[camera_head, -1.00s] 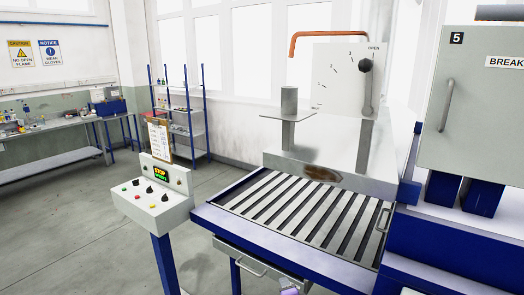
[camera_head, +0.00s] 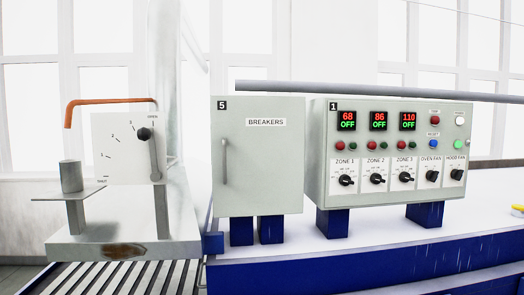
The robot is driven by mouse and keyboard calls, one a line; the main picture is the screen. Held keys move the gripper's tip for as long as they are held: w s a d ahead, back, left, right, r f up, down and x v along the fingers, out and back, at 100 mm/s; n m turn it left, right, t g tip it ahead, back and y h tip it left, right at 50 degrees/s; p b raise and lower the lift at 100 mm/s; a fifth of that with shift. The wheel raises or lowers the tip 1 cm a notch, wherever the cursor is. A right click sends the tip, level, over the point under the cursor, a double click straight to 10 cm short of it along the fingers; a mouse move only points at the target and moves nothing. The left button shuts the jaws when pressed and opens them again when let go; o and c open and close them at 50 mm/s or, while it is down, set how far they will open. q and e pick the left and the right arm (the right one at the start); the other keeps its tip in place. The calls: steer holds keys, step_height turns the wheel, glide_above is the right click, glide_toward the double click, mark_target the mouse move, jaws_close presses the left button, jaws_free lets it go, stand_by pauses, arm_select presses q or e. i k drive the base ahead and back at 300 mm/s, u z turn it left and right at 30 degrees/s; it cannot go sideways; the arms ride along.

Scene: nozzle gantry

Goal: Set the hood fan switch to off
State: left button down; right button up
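The hood fan switch (camera_head: 457,175) is a black rotary knob at the lower right of the grey control panel (camera_head: 326,205) marked 1, under a HOOD FAN label. Its pointer looks tilted, but its setting is too small to read. A green lamp (camera_head: 457,144) shows above it, apparently lit. The oven fan knob (camera_head: 431,175) sits just to its left. Neither of my grippers is in view.
A closed breaker cabinet (camera_head: 260,170) with a handle stands left of the panel. Further left is a nozzle stand with a lever dial (camera_head: 125,160) and a roller bed (camera_head: 120,280). A blue bench (camera_head: 330,277) runs in front of the panel.

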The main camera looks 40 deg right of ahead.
mark_target(456, 175)
steer(key=z, duration=2.4)
